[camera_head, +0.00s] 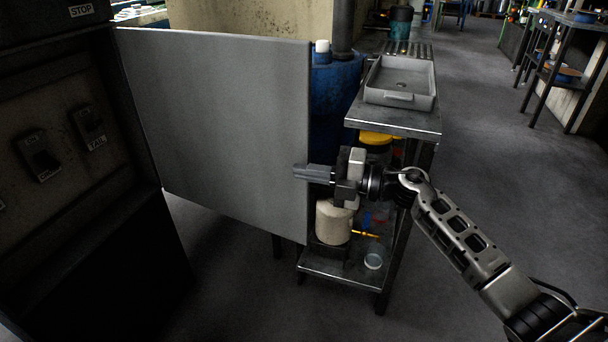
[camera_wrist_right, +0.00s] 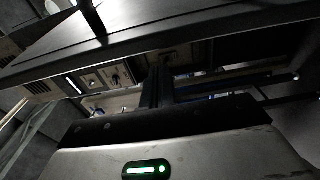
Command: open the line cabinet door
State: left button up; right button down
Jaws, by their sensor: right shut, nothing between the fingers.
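The line cabinet (camera_head: 60,150) stands at the left of the head view, dark, with switches and labels on its face. Its door (camera_head: 225,130) is a plain grey panel that stands swung out from the cabinet's right side. My right gripper (camera_head: 300,172) is at the door's free edge, with its shut fingertips overlapping that edge in the picture. Whether they touch the door I cannot tell. In the wrist view the shut fingers (camera_wrist_right: 155,85) point away, with nothing between them. My left gripper is not in view.
Just right of the door stands a metal work table (camera_head: 400,122) with a grey tray (camera_head: 400,98) on top. A beige pot (camera_head: 333,222) and a small cup (camera_head: 374,260) are on its lower shelf. A blue barrel (camera_head: 335,85) is behind the door. Open floor (camera_head: 480,130) lies to the right.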

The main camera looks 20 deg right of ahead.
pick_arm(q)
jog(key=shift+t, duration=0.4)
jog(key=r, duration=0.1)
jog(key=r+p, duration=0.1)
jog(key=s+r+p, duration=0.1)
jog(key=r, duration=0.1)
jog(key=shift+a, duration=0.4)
pick_arm(e)
jog(key=s+d, duration=0.6)
jog(key=s, duration=0.1)
jog(key=shift+s, duration=0.15)
jog(key=shift+d, duration=0.1)
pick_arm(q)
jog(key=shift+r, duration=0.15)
pick_arm(e)
jog(key=shift+r, duration=0.15)
